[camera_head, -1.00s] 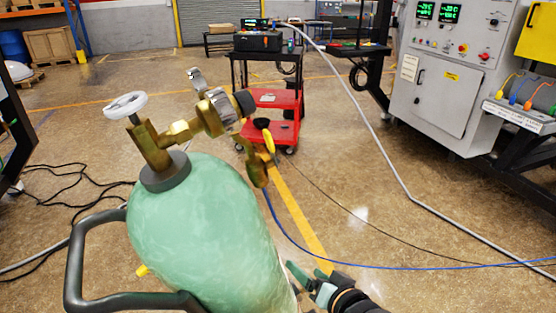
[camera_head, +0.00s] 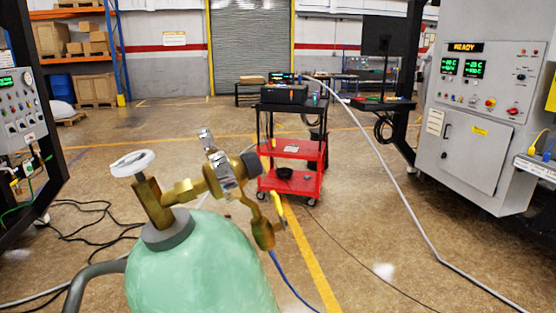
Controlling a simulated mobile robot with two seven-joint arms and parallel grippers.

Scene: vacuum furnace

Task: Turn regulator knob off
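A green gas cylinder (camera_head: 200,272) stands in the lower left of the head view, with a white handwheel (camera_head: 132,163) on its valve. A brass regulator (camera_head: 218,172) with gauges is fitted to the valve. Its dark regulator knob (camera_head: 251,162) faces right. A yellow lever (camera_head: 279,208) hangs below the regulator beside the outlet, and a blue hose (camera_head: 287,277) runs down from there. Neither of my grippers shows in the head view now.
A red and black cart (camera_head: 291,182) stands behind the cylinder. A grey control cabinet (camera_head: 470,135) with lit displays is at the right, and another panel (camera_head: 20,110) at the left. Cables (camera_head: 95,215) and a grey hose (camera_head: 390,185) lie across the floor.

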